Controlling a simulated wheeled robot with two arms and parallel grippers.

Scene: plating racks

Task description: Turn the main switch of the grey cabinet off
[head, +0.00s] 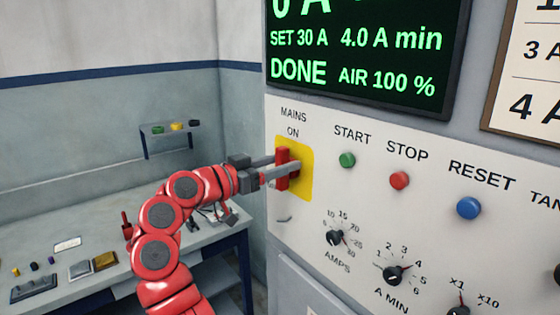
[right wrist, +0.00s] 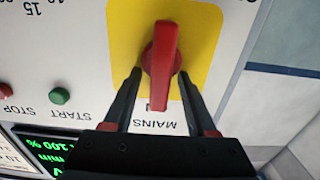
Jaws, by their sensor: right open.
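The main switch is a red handle (head: 282,155) on a yellow plate (head: 304,186), under the words MAINS and ON on the light grey cabinet panel (head: 330,190). The handle stands upright, in line with the ON label. In the right wrist view, which is upside down, the red handle (right wrist: 162,58) is upright on the yellow plate (right wrist: 205,30). My right gripper (head: 286,166) is open, with one finger on each side of the handle. The right gripper's fingertips (right wrist: 159,76) show a gap to the handle on both sides. My left gripper is not in view.
The green START button (head: 347,160), red STOP button (head: 399,180) and blue RESET button (head: 468,208) are right of the switch. The AMPS knob (head: 335,237) and A MIN knob (head: 393,274) sit below. A display reading DONE (head: 365,50) is above. A bench (head: 110,245) stands left.

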